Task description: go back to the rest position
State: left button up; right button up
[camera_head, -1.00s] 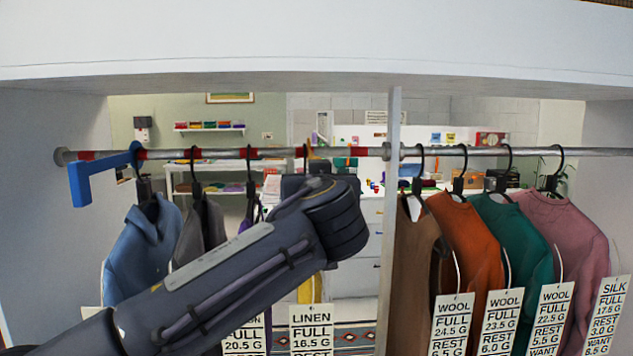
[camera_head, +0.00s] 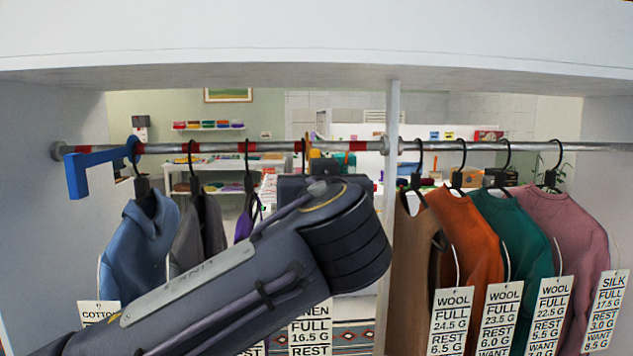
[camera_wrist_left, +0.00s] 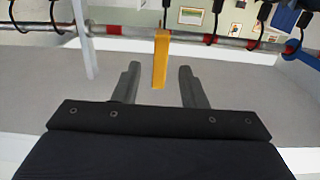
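My left arm crosses the lower left of the head view, and its dark hand sits below the rail near the middle, with its fingers hidden there. In the left wrist view my left gripper (camera_wrist_left: 158,72) has its two fingers spread apart. A yellow bar (camera_wrist_left: 161,60) hangs from the rail and shows in the gap between the fingers, with clear space on both sides. Its top shows at the rail in the head view (camera_head: 308,149). I cannot tell its depth relative to the fingertips. My right gripper is in neither view.
The metal rail (camera_head: 350,146) spans the wardrobe, crossed by a white divider (camera_head: 393,110). A blue hook (camera_head: 77,176) is on the rail at left. A blue hooded garment (camera_head: 140,245) and a grey one hang left; brown, orange, green and pink garments (camera_head: 570,235) with tags hang right.

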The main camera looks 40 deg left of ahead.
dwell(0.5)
pick_arm(q)
notch_tip(320, 180, down, 18)
jog(key=s+d+m+g+h+p, duration=0.2)
jog(key=d+m+g+h+p, duration=0.15)
jog(key=m+h, duration=0.3)
jog(key=s+d+f+g+h+p, duration=0.1)
jog(key=s+d+f+h+p, duration=0.1)
jog(key=s+d+f+h, duration=0.3)
jog(key=s+d+f+m+g+h+p, duration=0.1)
jog(key=s+d+f+h+p, duration=0.1)
jog(key=s+d+f+h, duration=0.3)
jog(key=d+f+h, duration=0.1)
jog(key=d+f, duration=0.2)
jog(key=f, duration=0.2)
jog(key=shift+d+f+g, duration=0.15)
jog(key=shift+f+g, duration=0.1)
jog(key=shift+g, duration=0.1)
jog(key=shift+m, duration=0.25)
